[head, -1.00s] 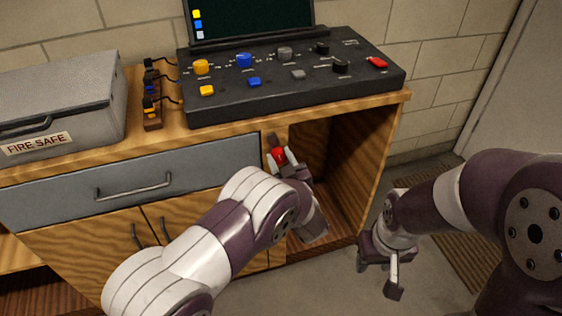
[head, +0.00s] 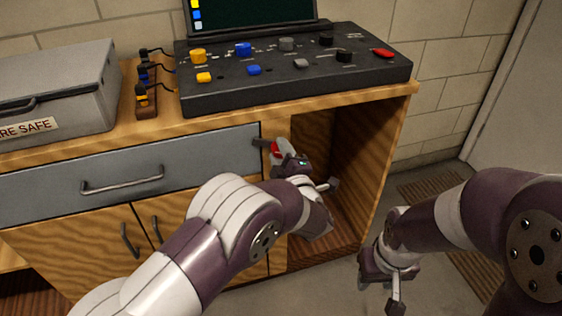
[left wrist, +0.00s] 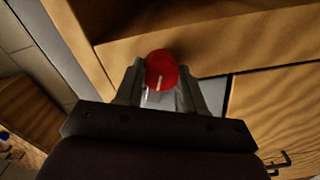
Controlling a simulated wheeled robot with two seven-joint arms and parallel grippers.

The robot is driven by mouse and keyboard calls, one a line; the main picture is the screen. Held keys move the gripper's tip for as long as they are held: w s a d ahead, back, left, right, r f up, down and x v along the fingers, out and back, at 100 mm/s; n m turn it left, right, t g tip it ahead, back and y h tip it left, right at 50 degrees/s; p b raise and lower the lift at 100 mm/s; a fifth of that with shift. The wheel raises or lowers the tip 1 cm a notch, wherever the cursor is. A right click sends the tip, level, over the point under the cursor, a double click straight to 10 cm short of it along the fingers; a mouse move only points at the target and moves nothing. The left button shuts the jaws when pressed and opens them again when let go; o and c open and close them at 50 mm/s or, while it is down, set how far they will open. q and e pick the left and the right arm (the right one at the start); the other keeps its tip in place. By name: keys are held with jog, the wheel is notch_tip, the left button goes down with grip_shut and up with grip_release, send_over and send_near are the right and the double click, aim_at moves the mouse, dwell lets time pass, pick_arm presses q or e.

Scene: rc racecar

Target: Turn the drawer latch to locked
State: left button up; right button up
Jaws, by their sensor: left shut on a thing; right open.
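The drawer latch has a red knob (head: 275,150) and a short dark bar (head: 262,143) on the wooden post right of the grey drawer front (head: 210,153). The bar lies roughly level, pointing left over the drawer's right edge. My left gripper (head: 281,153) is shut on the red knob. In the left wrist view the round red knob (left wrist: 161,68) sits between the two fingers; the bar is hidden there. The drawer looks closed. My right gripper (head: 385,279) is open and empty, low in front of the cabinet's right side.
A black control console (head: 290,75) with coloured knobs stands on the cabinet top. A grey fire safe (head: 60,90) and a small cable rack (head: 146,100) stand left of it. An open cubby (head: 355,150) lies right of the latch.

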pick_arm(q)
jog(key=n+b, duration=0.2)
jog(key=b, duration=0.1)
jog(key=shift+f+n, duration=0.3)
jog(key=shift+n, duration=0.1)
jog(key=shift+r+n+b, duration=0.15)
jog(key=shift+n+b, duration=0.55)
jog(key=shift+n, duration=0.1)
jog(key=o, duration=1)
jog(key=shift+o, duration=0.2)
jog(key=shift+r, duration=0.1)
jog(key=p+v, duration=0.2)
jog(key=v, duration=1)
jog(key=shift+s+p, duration=0.3)
jog(key=shift+s, duration=0.1)
